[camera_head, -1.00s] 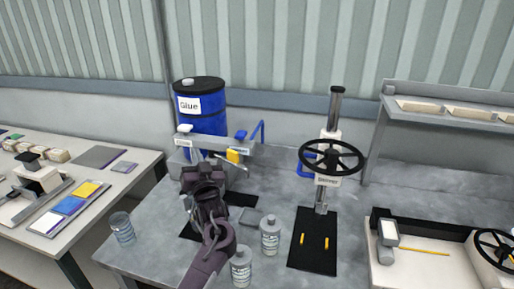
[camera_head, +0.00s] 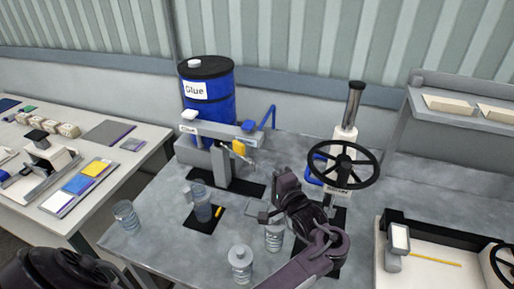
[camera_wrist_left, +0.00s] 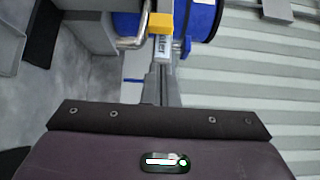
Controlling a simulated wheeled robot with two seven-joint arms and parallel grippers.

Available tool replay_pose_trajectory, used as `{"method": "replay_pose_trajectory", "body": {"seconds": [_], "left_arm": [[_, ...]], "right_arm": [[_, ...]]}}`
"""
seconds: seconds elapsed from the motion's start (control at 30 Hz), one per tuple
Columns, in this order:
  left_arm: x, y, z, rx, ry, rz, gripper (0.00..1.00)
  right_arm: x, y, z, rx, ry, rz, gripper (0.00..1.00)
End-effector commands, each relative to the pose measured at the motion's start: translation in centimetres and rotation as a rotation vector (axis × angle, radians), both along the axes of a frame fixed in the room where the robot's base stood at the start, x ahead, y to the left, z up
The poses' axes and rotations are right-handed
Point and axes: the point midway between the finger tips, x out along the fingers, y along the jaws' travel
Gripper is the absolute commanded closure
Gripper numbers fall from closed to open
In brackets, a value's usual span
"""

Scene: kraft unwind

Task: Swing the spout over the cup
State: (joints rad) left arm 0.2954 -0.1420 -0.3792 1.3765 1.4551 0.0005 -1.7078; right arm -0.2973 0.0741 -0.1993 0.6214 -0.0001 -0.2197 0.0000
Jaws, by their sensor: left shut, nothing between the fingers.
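The spout (camera_head: 239,148) has a yellow piece and a thin metal pipe, beside the glue station's grey bar, and points to the right. Its yellow piece also shows at the top of the left wrist view (camera_wrist_left: 160,22). A clear cup (camera_head: 201,203) stands upright on a small black mat (camera_head: 204,225), in front and to the left of the spout. My left gripper (camera_head: 284,180) is shut and empty, in front and to the right of the spout and apart from it in the head view. My right gripper is not in view.
A blue glue drum (camera_head: 208,95) stands behind the station. A press with a black handwheel (camera_head: 343,165) is to the right. Another clear cup (camera_head: 126,216) is near the left table edge.

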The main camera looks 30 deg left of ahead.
Motion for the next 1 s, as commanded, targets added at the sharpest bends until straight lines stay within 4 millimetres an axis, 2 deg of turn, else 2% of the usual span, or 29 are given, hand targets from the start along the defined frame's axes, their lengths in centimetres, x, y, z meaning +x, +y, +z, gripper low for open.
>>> {"method": "replay_pose_trajectory", "body": {"seconds": [0.27, 0.7, 1.0], "left_arm": [[0.3, 0.5, -0.2, 0.002, -0.004, -0.001, 1.0], [3.9, 6.9, -0.5, 0.001, -0.008, 0.0, 1.0], [5.0, 8.7, -0.1, 0.0, -0.004, -0.002, 1.0]], "right_arm": [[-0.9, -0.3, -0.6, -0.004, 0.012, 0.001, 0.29], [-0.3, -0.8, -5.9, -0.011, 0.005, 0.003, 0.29], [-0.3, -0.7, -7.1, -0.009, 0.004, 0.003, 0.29]]}}
